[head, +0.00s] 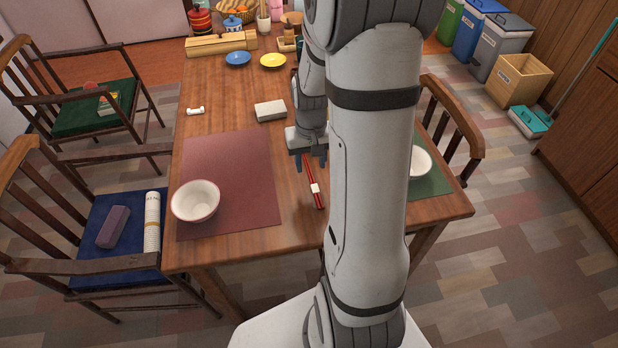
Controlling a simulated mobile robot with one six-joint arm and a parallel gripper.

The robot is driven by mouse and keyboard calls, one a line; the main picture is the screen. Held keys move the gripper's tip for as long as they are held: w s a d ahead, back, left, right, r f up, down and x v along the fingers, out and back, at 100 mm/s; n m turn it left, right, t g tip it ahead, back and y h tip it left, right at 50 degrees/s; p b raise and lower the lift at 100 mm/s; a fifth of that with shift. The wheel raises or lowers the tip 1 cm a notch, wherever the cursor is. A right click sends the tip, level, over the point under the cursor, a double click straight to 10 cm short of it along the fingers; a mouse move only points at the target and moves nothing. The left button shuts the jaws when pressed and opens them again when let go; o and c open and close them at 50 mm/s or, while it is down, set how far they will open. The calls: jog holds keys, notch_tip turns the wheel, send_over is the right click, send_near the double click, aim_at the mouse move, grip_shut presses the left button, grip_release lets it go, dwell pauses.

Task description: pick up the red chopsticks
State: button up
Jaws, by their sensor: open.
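The red chopsticks (320,199) lie on the bare wood of the table, between the red placemat and the green placemat. A small white band or rest (315,188) shows at their middle. My gripper (311,164) points down over the far end of the chopsticks, with its dark fingers apart. I cannot tell how high above the table the fingertips are. The far tips of the chopsticks are close to the fingers and partly hidden. My own arm covers the table just to the right.
A white bowl (195,201) sits on the red placemat (227,165). Another bowl (420,163) sits on the green placemat (437,182), partly behind my arm. A pale box (270,111) lies beyond the placemat. Blue (238,58) and yellow (273,61) dishes stand farther back. Chairs flank the table.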

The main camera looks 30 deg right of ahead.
aim_at(313, 183)
jog(key=f, duration=0.6)
jog(key=shift+s+d+f+b, duration=0.2)
jog(key=shift+d+f+b, duration=0.1)
jog(key=shift+d+b, duration=0.1)
jog(key=shift+c, duration=0.5)
grip_shut()
